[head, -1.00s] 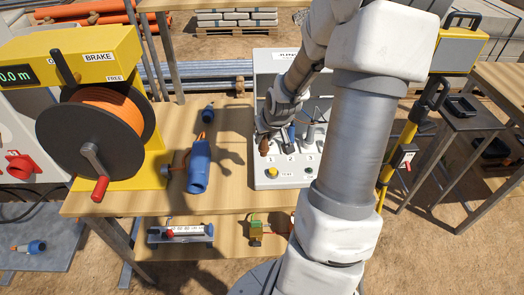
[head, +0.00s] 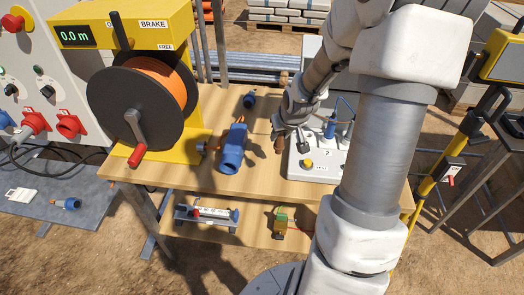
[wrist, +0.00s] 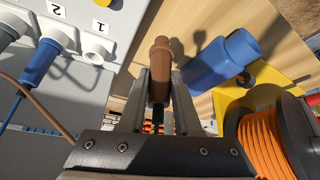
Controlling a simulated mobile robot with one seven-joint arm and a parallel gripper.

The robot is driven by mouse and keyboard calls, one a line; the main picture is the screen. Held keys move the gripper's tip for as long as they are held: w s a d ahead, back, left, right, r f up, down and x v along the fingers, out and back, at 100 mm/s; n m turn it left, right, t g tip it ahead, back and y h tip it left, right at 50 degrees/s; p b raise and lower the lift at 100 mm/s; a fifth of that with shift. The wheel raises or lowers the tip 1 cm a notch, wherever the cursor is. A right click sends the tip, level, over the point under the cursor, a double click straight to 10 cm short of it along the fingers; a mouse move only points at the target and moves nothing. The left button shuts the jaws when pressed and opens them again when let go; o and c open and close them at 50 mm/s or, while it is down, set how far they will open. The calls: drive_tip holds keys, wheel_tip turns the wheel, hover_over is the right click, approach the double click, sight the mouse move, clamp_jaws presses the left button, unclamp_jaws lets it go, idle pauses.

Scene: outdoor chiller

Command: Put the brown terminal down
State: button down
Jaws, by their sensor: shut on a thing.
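My gripper (head: 288,133) is shut on the brown terminal (head: 279,144), just left of the white numbered box (head: 306,172). In the wrist view the brown terminal (wrist: 160,58) is between the two fingers, its rounded end pointing away from the palm, with wooden tabletop behind it. I cannot tell whether it touches the table. In the wrist view, post 1 (wrist: 97,47) on the box is an empty white ring, and a blue terminal (wrist: 42,62) sits at post 2. My arm hides the right part of the box in the head view.
A blue connector (head: 233,150) lies on the wooden table (head: 262,178) left of my gripper, with bare tabletop between. A yellow cable reel stand (head: 192,120) with orange cable stands further left. A lower shelf (head: 255,232) holds small devices.

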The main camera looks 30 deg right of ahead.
drive_tip(key=shift+w+a+f+b, duration=0.35)
drive_tip(key=shift+w+a+f, duration=0.35)
drive_tip(key=shift+f, duration=0.55)
drive_tip(key=shift+w+a+f+b, duration=0.3)
drive_tip(key=shift+w+a+f, duration=0.35)
drive_tip(key=shift+f, duration=0.55)
drive_tip(key=shift+w+a+f+b, duration=0.35)
drive_tip(key=shift+w+a+f, duration=0.35)
drive_tip(key=shift+f, duration=0.55)
drive_tip(key=shift+f, duration=0.15)
drive_tip(key=shift+f, duration=0.15)
drive_tip(key=c, duration=0.6)
unclamp_jaws()
drive_tip(key=shift+r, duration=0.2)
drive_tip(key=shift+r, duration=0.25)
drive_tip(key=p+v, duration=0.3)
drive_tip(key=v, duration=0.8)
drive_tip(key=shift+s+r, duration=0.2)
drive_tip(key=shift+r, duration=0.05)
